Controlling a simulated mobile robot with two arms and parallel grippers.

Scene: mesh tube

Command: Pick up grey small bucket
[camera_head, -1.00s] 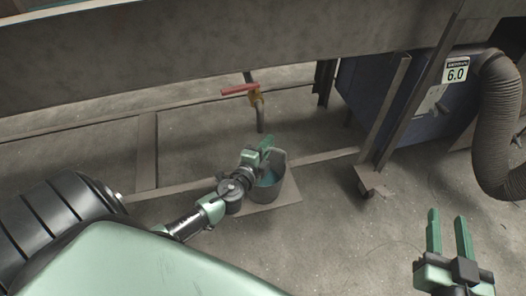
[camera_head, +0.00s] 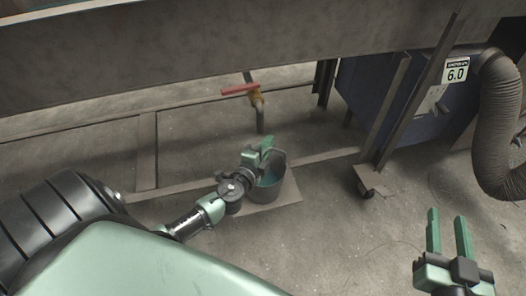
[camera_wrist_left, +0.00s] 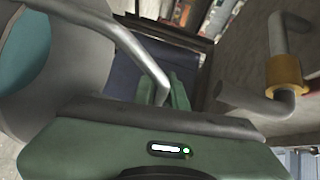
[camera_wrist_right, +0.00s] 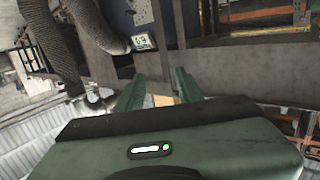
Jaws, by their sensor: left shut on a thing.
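The grey small bucket (camera_head: 269,191) is in the middle of the head view, on or just above a flat plate on the floor. Teal shows inside it. My left gripper (camera_head: 266,150) is at its rim on the far side and shut on the bucket. In the left wrist view the bucket (camera_wrist_left: 75,55) fills the left side, and its curved grey handle (camera_wrist_left: 148,62) runs down to a green finger (camera_wrist_left: 179,95). The exact grip point is partly hidden. My right gripper (camera_head: 447,215) is open and empty, far to the right.
A red-handled tap (camera_head: 241,89) with a pipe hangs just behind the bucket. A large metal beam (camera_head: 200,50) crosses above. A metal post with a caster (camera_head: 368,183) and a ribbed hose (camera_head: 495,125) stand right.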

